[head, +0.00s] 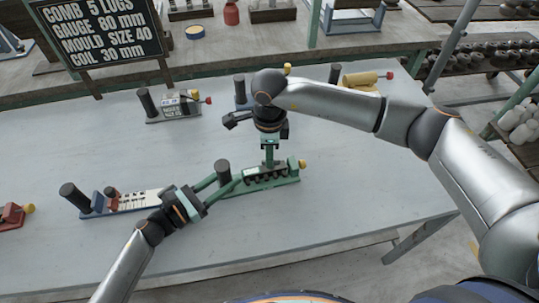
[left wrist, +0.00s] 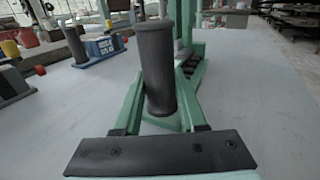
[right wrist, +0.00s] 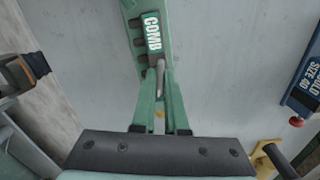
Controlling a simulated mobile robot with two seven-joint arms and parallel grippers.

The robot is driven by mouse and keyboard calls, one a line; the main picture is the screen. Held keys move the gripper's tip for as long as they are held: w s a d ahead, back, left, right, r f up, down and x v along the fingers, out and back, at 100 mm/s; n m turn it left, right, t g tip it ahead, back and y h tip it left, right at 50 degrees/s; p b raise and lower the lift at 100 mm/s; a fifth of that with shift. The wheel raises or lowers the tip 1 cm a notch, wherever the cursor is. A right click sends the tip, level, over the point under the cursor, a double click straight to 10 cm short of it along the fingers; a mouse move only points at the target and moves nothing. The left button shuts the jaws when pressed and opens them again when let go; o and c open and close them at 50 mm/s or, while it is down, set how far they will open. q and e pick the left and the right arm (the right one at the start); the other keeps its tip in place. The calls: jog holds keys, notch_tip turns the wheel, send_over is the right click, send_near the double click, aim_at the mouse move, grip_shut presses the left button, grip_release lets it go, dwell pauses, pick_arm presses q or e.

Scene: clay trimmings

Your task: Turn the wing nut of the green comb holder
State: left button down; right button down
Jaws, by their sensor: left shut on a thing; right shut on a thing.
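The green comb holder (head: 262,186) lies on the grey table, with black lugs along it and a yellow knob (head: 302,163) at its right end. My left gripper (head: 226,182) is shut on the holder's upright black post (head: 222,166); the post (left wrist: 157,65) stands between its fingers in the left wrist view. My right gripper (head: 269,163) reaches down from above to the holder's middle. In the right wrist view its fingers are shut on a slim grey piece, seemingly the wing nut (right wrist: 160,75), beside the COMB label (right wrist: 152,32). The fingers partly hide this piece.
A blue holder (head: 125,203) stands left, close to my left arm. A red piece (head: 10,216) is at the left edge. The table's front right is clear.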

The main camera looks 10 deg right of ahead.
jog(key=m, duration=0.6)
jog(key=shift+w+r, duration=0.1)
jog(key=shift+w, duration=0.05)
jog(key=m, duration=0.6)
jog(key=shift+d, duration=0.15)
dwell(0.3)
jog(key=c, duration=0.9)
grip_release()
jog(key=shift+c, duration=0.2)
notch_tip(320, 180, up, 12)
